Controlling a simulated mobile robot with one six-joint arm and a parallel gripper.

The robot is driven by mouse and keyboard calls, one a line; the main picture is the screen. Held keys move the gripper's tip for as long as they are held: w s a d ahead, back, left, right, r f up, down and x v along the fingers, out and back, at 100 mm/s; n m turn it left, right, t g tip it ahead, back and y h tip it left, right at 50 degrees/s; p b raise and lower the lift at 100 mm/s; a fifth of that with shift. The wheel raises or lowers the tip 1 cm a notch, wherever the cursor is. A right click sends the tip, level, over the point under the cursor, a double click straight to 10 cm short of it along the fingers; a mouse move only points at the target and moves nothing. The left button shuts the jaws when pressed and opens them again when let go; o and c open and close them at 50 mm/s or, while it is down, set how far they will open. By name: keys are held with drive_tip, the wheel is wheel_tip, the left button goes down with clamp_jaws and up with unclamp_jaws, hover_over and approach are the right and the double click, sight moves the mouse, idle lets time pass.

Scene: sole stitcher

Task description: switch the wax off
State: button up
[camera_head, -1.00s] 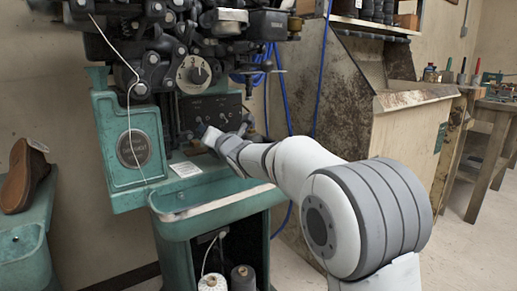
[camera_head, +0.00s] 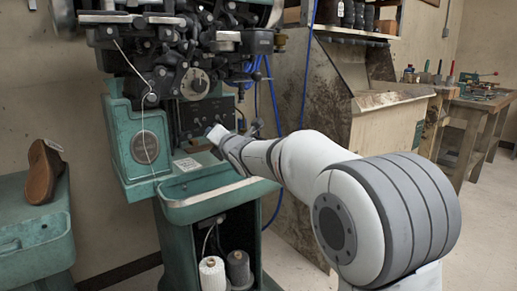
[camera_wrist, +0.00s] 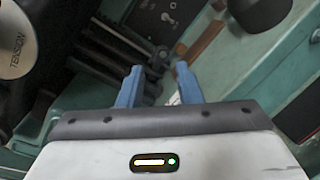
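The green sole stitcher (camera_head: 125,160) stands at the left in the head view. Its black control panel (camera_head: 208,115) sits below a round dial (camera_head: 194,83), partly hidden behind my arm. In the wrist view the panel (camera_wrist: 165,14) shows at the top with small metal toggle switches. Their labels are too small to read, so I cannot tell which is the wax switch or how it is set. My gripper (camera_wrist: 158,80) has its two blue fingers apart with nothing between them. It is below the panel in the wrist view and appears not to touch it.
A round knob marked TENSION (camera_wrist: 15,45) is at the left of the wrist view, and a dark rounded part (camera_wrist: 258,12) at the upper right. Thread spools (camera_head: 212,275) stand in the machine's base. A shoe (camera_head: 43,172) rests on the green stand at left.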

drive_tip(key=s+d+r+m+g+h+p, duration=0.2)
drive_tip(key=s+d+r+m+h+p, duration=0.2)
drive_tip(key=s+d+m+p, duration=0.4)
drive_tip(key=s+d+r+m+g+h+p, duration=0.25)
drive_tip(key=s+d+r+m+p, duration=0.25)
drive_tip(key=d+m+p, duration=0.45)
drive_tip(key=s+d+r+m+g+h+p, duration=0.1)
drive_tip(key=s+d+m+g+p, duration=0.3)
drive_tip(key=s, duration=1)
drive_tip(key=s+d+r+m+g+h+p, duration=0.1)
drive_tip(key=s+d+r+m+g+p, duration=0.2)
drive_tip(key=s+m+p, duration=0.7)
drive_tip(key=s+d+g+p, duration=0.1)
drive_tip(key=s+d+p, duration=0.1)
drive_tip(key=s+p, duration=0.1)
drive_tip(key=shift+s+d+m+p, duration=0.3)
drive_tip(key=shift+s+d+m, duration=0.05)
drive_tip(key=shift+s, duration=0.05)
